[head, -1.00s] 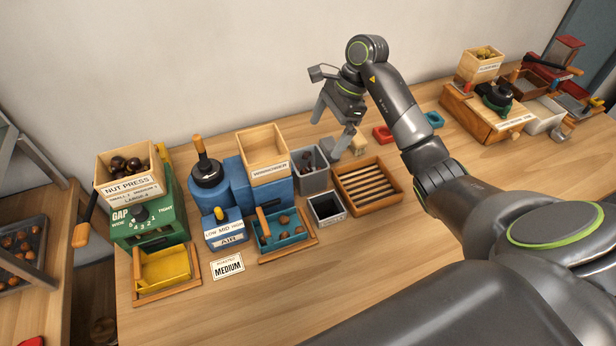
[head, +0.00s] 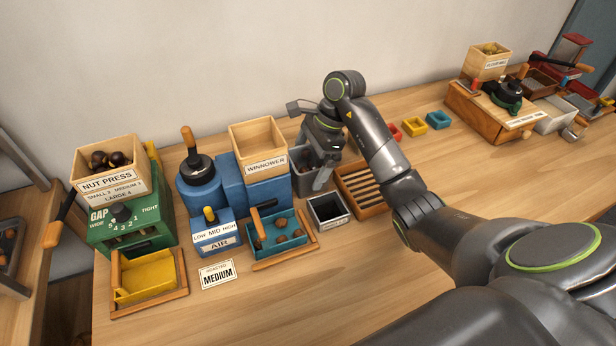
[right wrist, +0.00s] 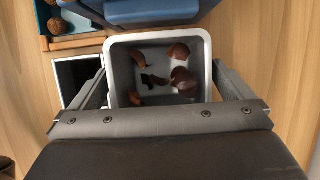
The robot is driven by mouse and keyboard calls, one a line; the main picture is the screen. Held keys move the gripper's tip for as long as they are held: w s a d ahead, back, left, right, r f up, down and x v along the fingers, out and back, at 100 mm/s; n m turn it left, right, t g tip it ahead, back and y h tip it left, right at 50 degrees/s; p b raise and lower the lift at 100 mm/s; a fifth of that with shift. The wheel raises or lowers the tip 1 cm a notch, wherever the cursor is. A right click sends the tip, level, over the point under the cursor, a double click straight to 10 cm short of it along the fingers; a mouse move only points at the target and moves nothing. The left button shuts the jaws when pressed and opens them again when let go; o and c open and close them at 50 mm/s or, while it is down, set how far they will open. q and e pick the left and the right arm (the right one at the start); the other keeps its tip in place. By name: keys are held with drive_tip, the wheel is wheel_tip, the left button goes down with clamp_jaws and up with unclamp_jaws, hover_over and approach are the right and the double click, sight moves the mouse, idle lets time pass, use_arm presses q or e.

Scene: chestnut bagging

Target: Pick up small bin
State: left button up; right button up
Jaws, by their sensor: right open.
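A small grey bin (head: 301,159) stands right of the blue winnower (head: 265,192), partly hidden by my right gripper. In the right wrist view the bin (right wrist: 117,61) is open at the top and holds several brown pieces of shell or nut. My right gripper (head: 322,170) is at the bin, pointing down. In the right wrist view its open fingers (right wrist: 158,85) stand on the bin's left and right sides. Whether they touch its walls I cannot tell. My left gripper is not in view.
A square dark-lined box (head: 328,211) stands just in front of the bin. A slatted wooden tray (head: 362,189) is close on the right. The teal drawer (head: 277,241) with nuts is at the front left. The nut press (head: 128,212) stands further left.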

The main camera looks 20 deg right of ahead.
drive_tip(key=x, duration=0.3)
drive_tip(key=shift+r+b, duration=0.1)
drive_tip(key=shift+b, duration=0.25)
drive_tip(key=shift+c, duration=0.3)
drive_tip(key=shift+r, duration=0.1)
drive_tip(key=c, duration=1.4)
